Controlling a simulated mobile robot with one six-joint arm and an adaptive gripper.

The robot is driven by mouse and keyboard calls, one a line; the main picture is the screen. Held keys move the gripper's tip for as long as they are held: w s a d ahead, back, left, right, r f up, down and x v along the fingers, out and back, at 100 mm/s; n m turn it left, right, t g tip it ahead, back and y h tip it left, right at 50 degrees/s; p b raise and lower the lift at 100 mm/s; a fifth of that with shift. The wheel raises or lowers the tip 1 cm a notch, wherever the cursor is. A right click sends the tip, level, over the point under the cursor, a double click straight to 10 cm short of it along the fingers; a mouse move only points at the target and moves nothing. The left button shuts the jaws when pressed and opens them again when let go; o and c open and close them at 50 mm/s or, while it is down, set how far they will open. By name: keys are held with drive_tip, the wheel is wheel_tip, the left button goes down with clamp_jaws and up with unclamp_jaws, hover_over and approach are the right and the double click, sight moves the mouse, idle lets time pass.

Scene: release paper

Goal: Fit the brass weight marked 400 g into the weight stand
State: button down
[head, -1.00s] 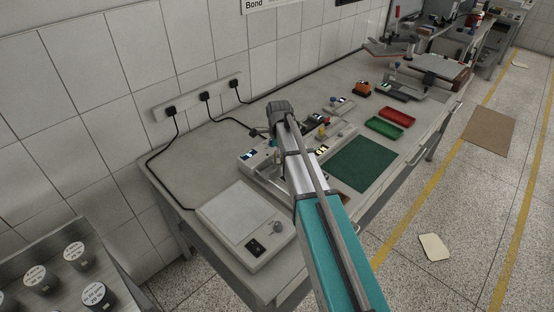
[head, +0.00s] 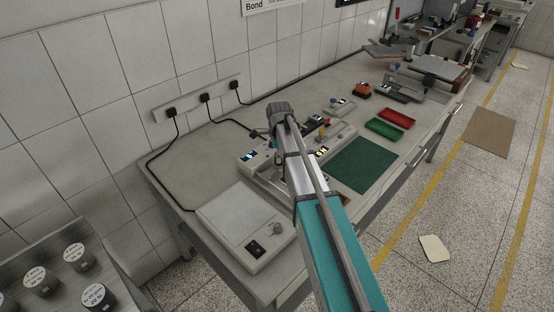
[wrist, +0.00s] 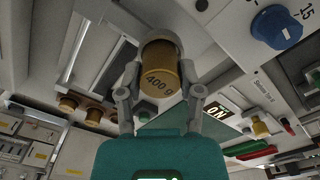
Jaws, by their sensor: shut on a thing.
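The brass weight marked 400 g (wrist: 160,78) is between the fingers of my gripper (wrist: 161,92) in the wrist view, its marking facing the camera. My gripper is shut on it. A brown block with brass pieces (wrist: 88,112) shows to the left of the weight, apart from it. I cannot tell whether this is the weight stand. In the head view my own arm hides the gripper and the weight.
A grey bench device with a blue knob (wrist: 278,27) is close on the right in the wrist view. In the head view, a flat white instrument (head: 243,222) sits at the near bench end. A green mat (head: 362,164) and red tray (head: 397,118) lie beyond my arm.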

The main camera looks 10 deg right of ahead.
drive_tip(key=shift+r, duration=0.2)
wheel_tip(320, 180, up, 2)
drive_tip(key=shift+r+p, duration=0.1)
drive_tip(key=shift+p, duration=1.15)
drive_tip(key=s+d+r+p, duration=0.1)
drive_tip(key=s+r+p, duration=0.9)
drive_tip(key=s, duration=0.4)
drive_tip(key=shift+d+r, duration=0.2)
drive_tip(key=shift+d, duration=0.2)
drive_tip(key=shift+f, duration=0.1)
wheel_tip(320, 180, down, 5)
drive_tip(key=b, duration=0.4)
drive_tip(key=shift+w+b, duration=0.15)
drive_tip(key=shift+b, duration=0.25)
